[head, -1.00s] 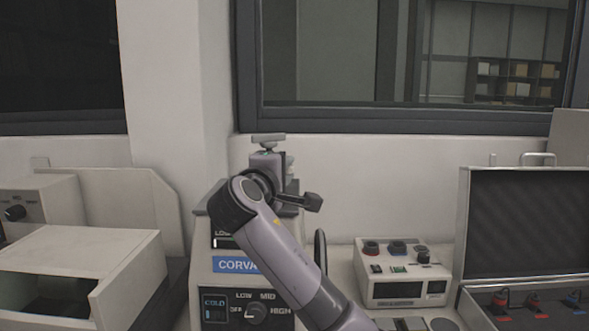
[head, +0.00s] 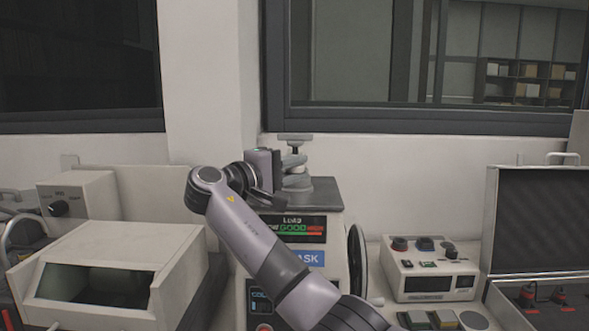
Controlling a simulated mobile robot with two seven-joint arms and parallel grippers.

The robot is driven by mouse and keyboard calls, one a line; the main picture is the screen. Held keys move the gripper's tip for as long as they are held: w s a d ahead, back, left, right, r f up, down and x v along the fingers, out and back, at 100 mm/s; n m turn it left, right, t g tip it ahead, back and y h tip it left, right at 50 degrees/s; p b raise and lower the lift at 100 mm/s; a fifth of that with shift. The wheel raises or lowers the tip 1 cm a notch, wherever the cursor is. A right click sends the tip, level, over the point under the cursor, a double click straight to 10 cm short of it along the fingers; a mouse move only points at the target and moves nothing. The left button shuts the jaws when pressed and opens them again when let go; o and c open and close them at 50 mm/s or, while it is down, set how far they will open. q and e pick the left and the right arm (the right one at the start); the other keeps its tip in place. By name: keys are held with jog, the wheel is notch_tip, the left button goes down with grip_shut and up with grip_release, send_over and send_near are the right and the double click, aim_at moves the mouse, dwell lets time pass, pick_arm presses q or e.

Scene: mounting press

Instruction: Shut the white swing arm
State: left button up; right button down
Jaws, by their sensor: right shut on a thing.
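The mounting press (head: 310,193) stands at the centre on the bench, with a grey top plate and a lit display. On its top is the pale swing arm (head: 294,161) with a T-shaped handle (head: 295,138) above it. My right gripper (head: 274,180) is at the left side of the swing arm, above the top plate, and shut on it. Its fingertips and the exact grasp are largely hidden by the gripper body. My right forearm covers part of the press front. My left gripper is out of view.
A control box (head: 432,268) with knobs stands right of the press, beside an open case (head: 489,215) with a dark foam lid. The wall is close behind.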

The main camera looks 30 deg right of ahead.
jog(key=shift+w+a+g, duration=0.1)
jog(key=shift+a+g, duration=0.1)
jog(key=shift+g, duration=0.1)
dwell(0.4)
jog(key=c, duration=1.1)
grip_release()
jog(key=shift+a+f, duration=0.1)
jog(key=shift+a, duration=0.45)
jog(key=b+v, duration=0.1)
jog(key=v, duration=0.5)
jog(key=shift+b, duration=0.4)
